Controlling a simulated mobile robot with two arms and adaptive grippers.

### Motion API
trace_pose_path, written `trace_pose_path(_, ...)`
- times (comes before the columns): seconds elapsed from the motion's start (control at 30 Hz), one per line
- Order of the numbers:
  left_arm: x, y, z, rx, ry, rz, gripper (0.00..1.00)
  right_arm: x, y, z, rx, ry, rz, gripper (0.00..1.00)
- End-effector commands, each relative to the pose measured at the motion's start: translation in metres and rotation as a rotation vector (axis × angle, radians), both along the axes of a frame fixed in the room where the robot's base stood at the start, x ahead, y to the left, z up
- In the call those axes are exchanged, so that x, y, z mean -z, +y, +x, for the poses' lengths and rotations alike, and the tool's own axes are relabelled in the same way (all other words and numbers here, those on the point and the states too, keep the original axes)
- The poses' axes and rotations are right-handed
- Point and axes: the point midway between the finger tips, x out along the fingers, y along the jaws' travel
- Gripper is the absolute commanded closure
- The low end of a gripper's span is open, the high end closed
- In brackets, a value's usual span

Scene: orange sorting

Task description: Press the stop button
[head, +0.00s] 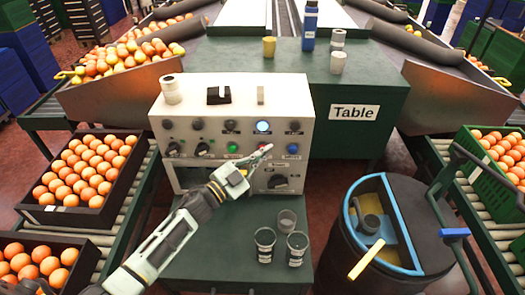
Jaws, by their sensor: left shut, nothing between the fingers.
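The white control box (235,98) stands on a green cabinet in the middle of the head view. Its front has an upper row of dark knobs, one lit blue (263,126), and a lower row of coloured buttons. A green button (233,147) and a blue button (292,149) show in the lower row. My left gripper (262,153) is shut and empty, its tip in front of the panel between these two. A little red shows just above the tip, probably the stop button, mostly hidden. I cannot tell whether the tip touches it. My right gripper is out of view.
Glass cups (265,244) stand on the lower green surface. A dark barrel (428,228) with a blue rim stands at right. Orange crates (83,214) line the left conveyor. A roll (171,89) and small items lie on the box.

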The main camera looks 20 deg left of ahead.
Motion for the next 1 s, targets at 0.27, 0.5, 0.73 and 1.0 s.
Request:
trace_pose_path(0.27, 0.000, -0.003, -0.014, -0.001, 0.002, -0.001, 1.00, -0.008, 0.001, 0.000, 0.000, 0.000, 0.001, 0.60)
trace_pose_path(0.5, 0.000, -0.005, -0.018, -0.001, 0.000, -0.001, 1.00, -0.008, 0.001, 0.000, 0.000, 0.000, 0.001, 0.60)
trace_pose_path(0.73, 0.000, -0.006, -0.021, 0.000, 0.002, -0.001, 1.00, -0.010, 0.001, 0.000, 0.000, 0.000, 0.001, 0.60)
trace_pose_path(1.0, -0.001, -0.013, -0.046, -0.001, 0.003, -0.002, 1.00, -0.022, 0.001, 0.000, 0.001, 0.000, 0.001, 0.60)
